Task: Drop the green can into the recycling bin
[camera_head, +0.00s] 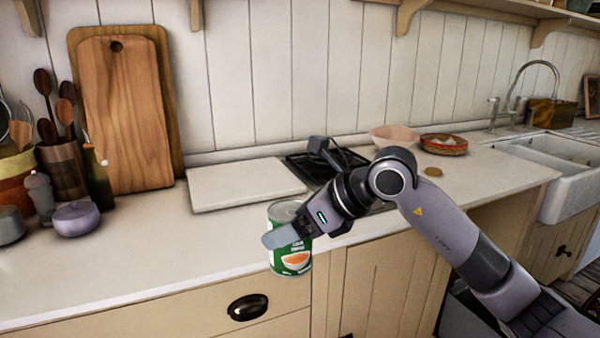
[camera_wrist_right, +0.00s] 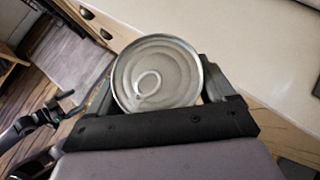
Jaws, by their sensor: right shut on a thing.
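The green can (camera_head: 291,262) has a silver top and a label with an orange fruit picture. It is in front of the counter's front edge in the head view. My right gripper (camera_head: 284,236) is shut on the can, with one finger across its near side. In the right wrist view the can's pull-tab lid (camera_wrist_right: 158,75) sits between the two fingers of the right gripper (camera_wrist_right: 160,85). The can looks upright. I cannot make out the recycling bin with certainty.
The white counter (camera_head: 120,262) has a pale board (camera_head: 245,184), a dark hob (camera_head: 325,165), a pink bowl (camera_head: 394,137) and a red dish (camera_head: 443,145). A lilac pot (camera_head: 76,219) and utensil crock (camera_head: 62,170) stand left. A grey container (camera_head: 462,318) is low, below the counter.

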